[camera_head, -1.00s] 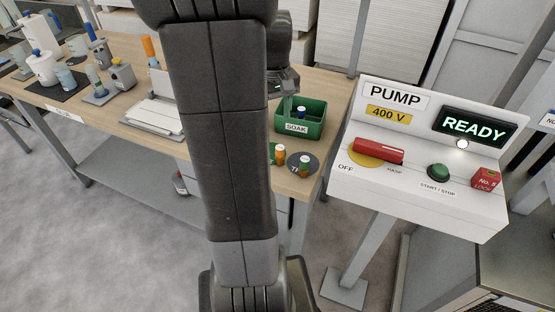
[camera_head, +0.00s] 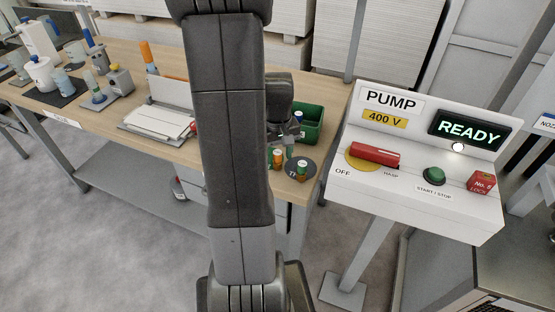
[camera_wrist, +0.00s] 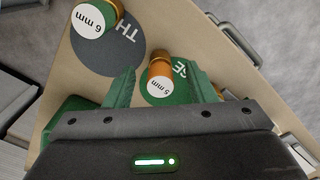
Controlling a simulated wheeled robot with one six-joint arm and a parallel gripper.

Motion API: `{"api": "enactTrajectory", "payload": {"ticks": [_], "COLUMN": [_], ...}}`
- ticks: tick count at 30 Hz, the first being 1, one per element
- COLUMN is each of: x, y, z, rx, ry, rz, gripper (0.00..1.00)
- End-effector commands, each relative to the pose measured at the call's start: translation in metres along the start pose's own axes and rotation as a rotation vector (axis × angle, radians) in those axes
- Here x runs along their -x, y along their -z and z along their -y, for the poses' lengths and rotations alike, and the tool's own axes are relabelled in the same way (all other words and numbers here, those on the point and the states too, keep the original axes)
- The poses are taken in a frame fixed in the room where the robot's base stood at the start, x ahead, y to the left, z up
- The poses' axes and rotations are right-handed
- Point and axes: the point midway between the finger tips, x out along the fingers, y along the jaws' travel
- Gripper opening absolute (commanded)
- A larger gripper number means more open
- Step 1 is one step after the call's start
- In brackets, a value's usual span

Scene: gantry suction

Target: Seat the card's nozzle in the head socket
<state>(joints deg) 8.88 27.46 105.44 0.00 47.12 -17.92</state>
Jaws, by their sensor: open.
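The nozzle that seems to read 5 mm (camera_wrist: 159,78) is on a green pad (camera_wrist: 181,98). It also shows in the head view (camera_head: 278,157). The nozzle that seems to read 6 mm (camera_wrist: 93,19) is on a dark grey pad (camera_wrist: 105,58), also in the head view (camera_head: 302,172). My gripper (camera_wrist: 160,71) is open, its green fingers on either side of the 5 mm nozzle in the wrist view, with gaps both sides. I cannot make out the card or head socket.
A green bin (camera_head: 313,122) stands just behind the pads. A white pump console (camera_head: 420,190) reading READY stands to the right. My arm hides the bench's middle.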

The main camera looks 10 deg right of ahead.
Motion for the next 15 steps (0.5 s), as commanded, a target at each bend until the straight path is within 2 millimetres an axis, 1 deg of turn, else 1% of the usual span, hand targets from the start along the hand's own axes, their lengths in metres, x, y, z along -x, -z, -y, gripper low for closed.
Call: {"api": "enactTrajectory", "payload": {"ticks": [1,3,6,13,14,15], "x": [-0.008,-0.015,-0.022,-0.024,-0.024,-0.023], "y": [-0.001,-0.001,0.000,0.000,0.000,0.000], "z": [0.001,0.001,0.000,0.000,0.000,0.000], "rx": [0.000,0.000,0.000,0.000,0.000,0.000], "ry": [0.001,0.001,0.000,0.000,0.000,0.000], "rz": [0.004,0.003,0.001,-0.001,-0.001,-0.001], "gripper": [0.50,0.50,0.50,0.50,0.48,0.41]}}
